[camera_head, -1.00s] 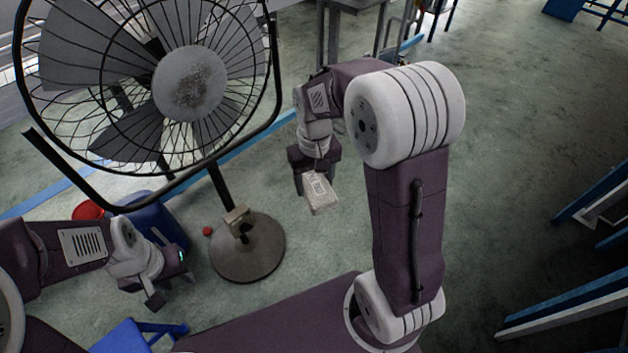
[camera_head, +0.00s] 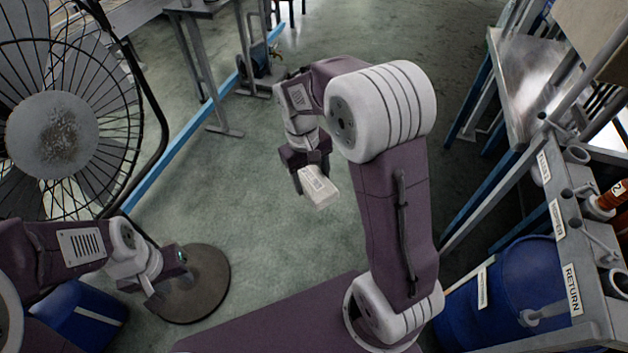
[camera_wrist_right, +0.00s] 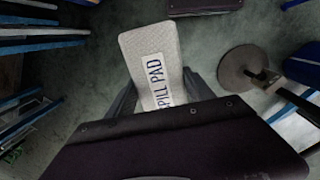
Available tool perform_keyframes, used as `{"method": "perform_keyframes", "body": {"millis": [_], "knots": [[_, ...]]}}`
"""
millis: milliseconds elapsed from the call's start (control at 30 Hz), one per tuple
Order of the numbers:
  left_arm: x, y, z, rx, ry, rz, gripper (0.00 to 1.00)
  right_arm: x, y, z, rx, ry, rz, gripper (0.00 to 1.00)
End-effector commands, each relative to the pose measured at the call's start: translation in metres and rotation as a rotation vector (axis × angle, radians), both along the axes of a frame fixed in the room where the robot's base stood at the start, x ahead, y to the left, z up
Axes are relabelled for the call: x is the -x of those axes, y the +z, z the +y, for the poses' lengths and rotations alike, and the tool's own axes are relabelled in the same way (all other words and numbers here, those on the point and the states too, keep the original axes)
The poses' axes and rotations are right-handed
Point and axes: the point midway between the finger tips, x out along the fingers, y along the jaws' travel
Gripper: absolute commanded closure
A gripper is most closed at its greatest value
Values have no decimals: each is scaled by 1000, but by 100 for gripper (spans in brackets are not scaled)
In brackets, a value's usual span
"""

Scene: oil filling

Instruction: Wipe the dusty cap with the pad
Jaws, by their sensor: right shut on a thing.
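The pad (camera_head: 320,188) is a pale, flat block. In the right wrist view the pad (camera_wrist_right: 152,62) carries a label reading "PILL PAD", its first letter hidden. My right gripper (camera_head: 311,174) is shut on it and holds it above the open floor. A round grey fan hub (camera_head: 52,135) with dark speckled dirt is at the far left, well away from the pad. I cannot tell whether this hub or a pipe end on the rack is the dusty cap. My left gripper (camera_head: 168,288) is low at the left, in front of the fan base; its jaws are unclear.
A pipe rack (camera_head: 590,262) with labels, one reading "RETURN", stands at the right beside a blue drum (camera_head: 527,292). A metal table (camera_head: 540,85) is behind it. The fan base (camera_head: 205,285) is at the lower left. Open floor lies in the middle.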

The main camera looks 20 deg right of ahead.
Motion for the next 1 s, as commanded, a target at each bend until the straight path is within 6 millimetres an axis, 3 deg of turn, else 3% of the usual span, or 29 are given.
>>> {"method": "perform_keyframes", "body": {"millis": [333, 600, 767, 1000], "knots": [[0, 0, 0, 0, 0, 0, 64, -58, 7, 1, 152, 446, 65, 71], [0, 0, 0, 0, 0, 0, 64, -135, 43, 8, 379, 1100, 23, 71], [0, 0, 0, 0, 0, 0, 64, -175, 78, 38, 544, 1550, -96, 71], [0, 0, 0, 0, 0, 0, 64, -202, 133, 115, 759, 2056, -375, 71]]}}
